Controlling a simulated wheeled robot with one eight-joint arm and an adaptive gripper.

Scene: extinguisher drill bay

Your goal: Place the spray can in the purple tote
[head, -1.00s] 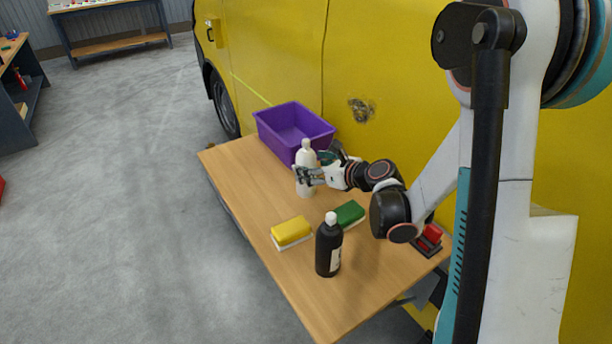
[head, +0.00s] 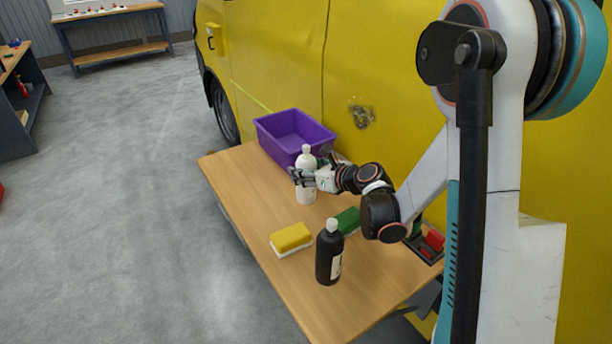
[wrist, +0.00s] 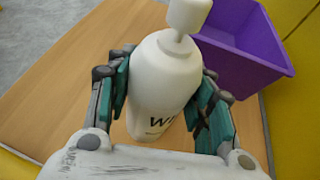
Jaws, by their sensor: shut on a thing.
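The spray can (head: 306,191) is a white, bottle-shaped can with a narrow neck and a white cap, upright at the middle of the table, in front of the tote. My gripper (head: 308,177) is shut around its body from the right side. In the wrist view the can (wrist: 165,85) sits between the two teal finger pads, with part of a dark label showing. I cannot tell if its base touches the table. The purple tote (head: 310,141) stands at the far end of the table, empty where I see into it. It also shows in the wrist view (wrist: 240,62).
On the wooden table (head: 245,190) are a yellow sponge (head: 291,237), a green sponge (head: 348,220), a black bottle (head: 329,258) and a red item (head: 433,241) in a dark holder. The yellow van (head: 280,55) stands close along the table's far side. The table's left side is clear.

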